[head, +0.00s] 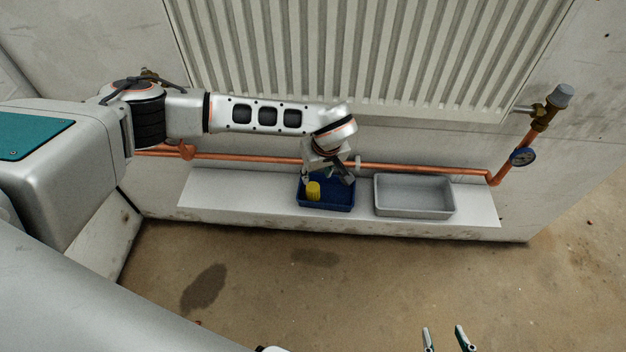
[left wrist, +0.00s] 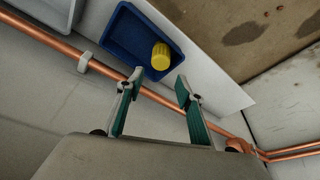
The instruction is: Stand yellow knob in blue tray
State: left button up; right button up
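The yellow knob (head: 313,190) stands upright in the blue tray (head: 341,208), near the tray's front left corner. The left wrist view also shows the knob (left wrist: 161,57) inside the blue tray (left wrist: 118,32). My left gripper (head: 338,177) is over the back of the tray, behind and to the right of the knob. In the left wrist view my left gripper (left wrist: 160,82) is open and empty, with the knob beyond its fingertips and apart from them. My right gripper (head: 444,332) is open and empty at the bottom edge of the head view, far from the tray.
A grey tray (head: 414,209) sits right of the blue tray on a white ledge (head: 235,203). A copper pipe (head: 420,168) runs behind the trays under the radiator (head: 340,50). A valve (head: 547,108) and a gauge (head: 523,156) stand at the right. The ledge's left part is clear.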

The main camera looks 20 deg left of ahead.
pick_arm(q)
jog(key=s+d+f+n+g+h, duration=0.2)
jog(key=s+d+n+g+h, duration=0.5)
jog(key=s+d, duration=1.55)
jog(key=s+d+r+h, duration=0.5)
jog(key=d+r+h, duration=0.2)
jog(key=d, duration=0.2)
notch_tip(320, 180, up, 11)
jog(key=w+d+n+t+h, duration=0.2)
jog(key=n+t+h, duration=0.4)
jog(key=n, duration=0.6)
jog(key=w+a+r+n+t+y, duration=0.1)
jog(key=w+a+n+t, duration=0.75)
jog(key=n, duration=0.75)
jog(key=a+f+n+t+y, duration=0.5)
jog(key=a+f+n+y, duration=0.1)
jog(key=a+n, duration=0.35)
jog(key=s+a+f+n+g+y, duration=0.2)
jog(key=s+a+f+n+y, duration=0.2)
jog(key=s+a+f+n, duration=0.2)
jog(key=s+a+f+n+g+y, duration=0.2)
jog(key=s+a+f+n+y, duration=0.2)
jog(key=s+a+f+n, duration=0.2)
jog(key=a+f+n, duration=0.2)
jog(key=a+f, duration=0.2)
jog(key=a, duration=0.1)
jog(key=shift+a, duration=0.35)
